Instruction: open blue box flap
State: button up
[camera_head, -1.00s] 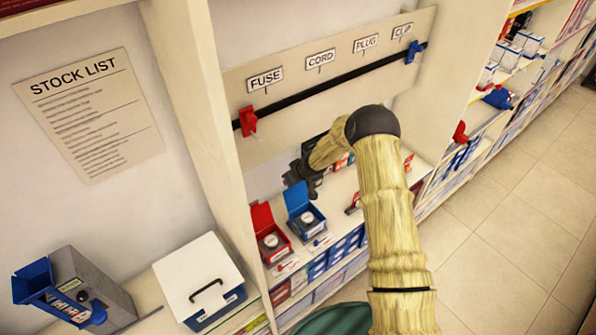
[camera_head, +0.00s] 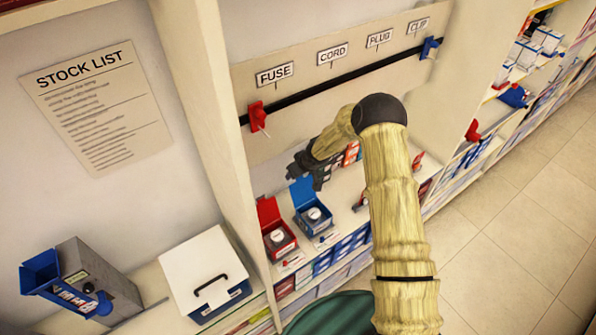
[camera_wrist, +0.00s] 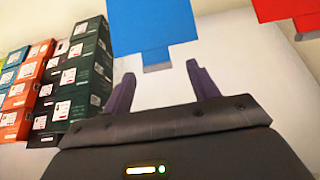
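The blue box (camera_head: 314,219) stands on the shelf with its blue flap (camera_head: 302,192) raised at the back, and a round pale item shows inside. In the wrist view the blue flap (camera_wrist: 155,25) fills the upper middle, with a small grey tab on its lower edge. My gripper (camera_head: 306,176) is just behind and above the flap in the head view. In the wrist view my gripper (camera_wrist: 163,80) has its two dark fingers spread with nothing between them. The flap's tab lies just beyond the fingertips; I cannot tell whether they touch.
A red box (camera_head: 280,241) with its lid up stands close left of the blue box; its red flap shows in the wrist view (camera_wrist: 285,9). Stacked cartons (camera_wrist: 88,65) stand left of my gripper. A white-lidded box (camera_head: 203,268) is farther left.

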jog(key=shift+d+f, duration=0.1)
jog(key=shift+d, duration=0.15)
jog(key=shift+s+r+b, duration=0.3)
jog(key=shift+s+r, duration=0.05)
jog(key=shift+r, duration=0.15)
jog(key=b+v, duration=0.3)
jog(key=v, duration=1.3)
jog(key=shift+r, duration=0.25)
jog(key=shift+w, duration=0.15)
jog(key=s+d+m+g+h+b, duration=0.1)
jog(key=s+d+m+b, duration=0.2)
jog(key=s, duration=1)
jog(key=s+d+r+m+g+h+b, duration=0.1)
jog(key=s+d+m+h+b, duration=0.1)
jog(key=s+d, duration=0.5)
jog(key=s+m+b, duration=0.1)
jog(key=s+m, duration=0.1)
jog(key=s, duration=0.4)
jog(key=shift+d+r, duration=0.3)
jog(key=shift+d, duration=0.05)
